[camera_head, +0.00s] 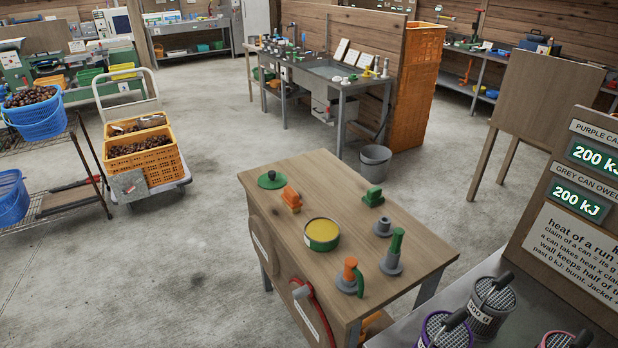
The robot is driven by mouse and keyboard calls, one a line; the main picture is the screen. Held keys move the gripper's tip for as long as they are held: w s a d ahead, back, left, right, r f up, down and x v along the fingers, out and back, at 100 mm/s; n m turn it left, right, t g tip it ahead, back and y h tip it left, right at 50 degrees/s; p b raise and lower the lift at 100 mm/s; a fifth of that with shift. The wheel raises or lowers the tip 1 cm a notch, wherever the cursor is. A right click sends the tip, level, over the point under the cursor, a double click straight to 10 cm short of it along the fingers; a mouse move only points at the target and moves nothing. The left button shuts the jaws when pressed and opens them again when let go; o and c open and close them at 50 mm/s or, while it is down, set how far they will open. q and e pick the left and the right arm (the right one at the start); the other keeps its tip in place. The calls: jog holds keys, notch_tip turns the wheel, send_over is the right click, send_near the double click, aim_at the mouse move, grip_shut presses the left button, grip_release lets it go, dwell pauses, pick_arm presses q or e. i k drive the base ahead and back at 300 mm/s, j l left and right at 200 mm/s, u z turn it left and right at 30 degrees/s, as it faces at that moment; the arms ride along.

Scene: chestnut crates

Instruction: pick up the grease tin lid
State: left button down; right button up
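The grease tin lid (271,180), a green disc with a small dark knob on top, lies at the far left corner of the wooden table. The open grease tin (321,243), with a green band and yellow grease inside, stands near the middle of the same table. The lid lies apart from the tin, with an orange block between them. Neither of my grippers shows in the head view.
The wooden table (345,200) also holds an orange block (291,198), a green block (372,197) and several pegs on grey bases. A red cord (320,310) hangs at its front. Labelled cans (491,310) stand lower right.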

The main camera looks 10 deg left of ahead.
aim_at(272, 180)
jog(key=i+j+z, duration=0.3)
jog(key=j+z, duration=0.25)
jog(key=i+j+z, duration=0.3)
jog(key=j, duration=0.2)
jog(key=k, duration=0.1)
